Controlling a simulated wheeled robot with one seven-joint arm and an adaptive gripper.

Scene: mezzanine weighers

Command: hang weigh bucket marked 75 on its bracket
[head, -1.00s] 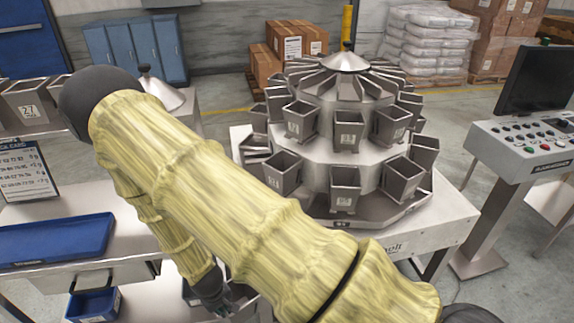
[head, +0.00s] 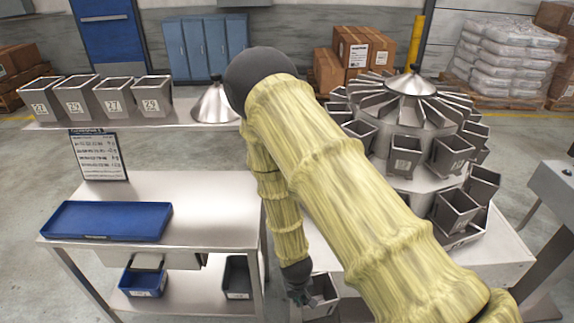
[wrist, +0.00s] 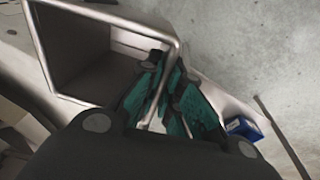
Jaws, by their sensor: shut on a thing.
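My gripper (head: 303,296) hangs low in front of the weigher, at the bottom of the head view. It is shut on the wall of a grey metal weigh bucket (head: 323,297). In the wrist view the teal fingers (wrist: 170,92) pinch the rim of this open bucket (wrist: 85,60). No number can be read on it. The multihead weigher (head: 425,105), with several grey buckets around it in two tiers, stands to the right. My arm covers its left and lower part. I cannot make out an empty bracket.
Several marked buckets (head: 112,97) stand on a raised shelf (head: 60,122) at left, beside a metal cone (head: 215,103). Below are a sign (head: 98,155), a steel table (head: 215,205) with a blue tray (head: 106,221), and lower bins (head: 143,282). A console (head: 555,185) stands at far right.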

